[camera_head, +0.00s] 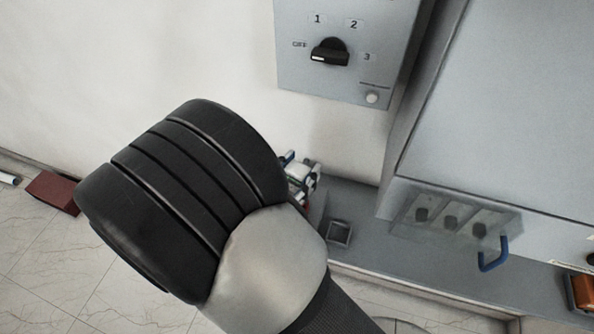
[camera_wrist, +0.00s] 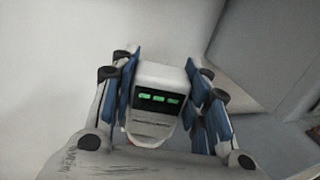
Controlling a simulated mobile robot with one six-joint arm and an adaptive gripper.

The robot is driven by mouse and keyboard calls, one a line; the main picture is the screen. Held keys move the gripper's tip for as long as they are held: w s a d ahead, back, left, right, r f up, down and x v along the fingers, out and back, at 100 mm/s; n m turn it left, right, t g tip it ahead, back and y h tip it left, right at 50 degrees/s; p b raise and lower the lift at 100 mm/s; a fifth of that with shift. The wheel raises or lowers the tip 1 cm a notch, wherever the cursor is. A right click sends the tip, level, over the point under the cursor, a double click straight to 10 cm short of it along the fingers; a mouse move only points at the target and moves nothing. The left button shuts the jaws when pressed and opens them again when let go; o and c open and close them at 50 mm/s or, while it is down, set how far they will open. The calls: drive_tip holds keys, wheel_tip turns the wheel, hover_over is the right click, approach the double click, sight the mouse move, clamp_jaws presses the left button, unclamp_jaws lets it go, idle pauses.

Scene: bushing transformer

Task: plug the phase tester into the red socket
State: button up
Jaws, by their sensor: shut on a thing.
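The phase tester (camera_wrist: 157,92) is a small white box with a dark display showing green marks. In the wrist view it sits between the blue-padded fingers of my gripper (camera_wrist: 162,100), which is shut on it. A bit of red shows at its lower edge. In the head view my arm's dark wrist covers most of my gripper (camera_head: 300,172), and only a little of the white tester (camera_head: 301,171) shows beside it. I cannot make out the red socket; a small red patch near the gripper is too small to identify.
A grey panel with a black rotary knob (camera_head: 330,52) hangs above. A grey cabinet (camera_head: 510,120) stands right, with a clear cover (camera_head: 455,222) and blue hook (camera_head: 493,257) below it. A grey ledge (camera_head: 400,262) holds a small square fitting (camera_head: 339,233). A dark red block (camera_head: 53,192) lies left.

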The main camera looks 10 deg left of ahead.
drive_tip(key=shift+f+b, duration=1.35)
drive_tip(key=shift+f, duration=0.7)
drive_tip(key=o, duration=1.3)
drive_tip(key=shift+c, duration=0.2)
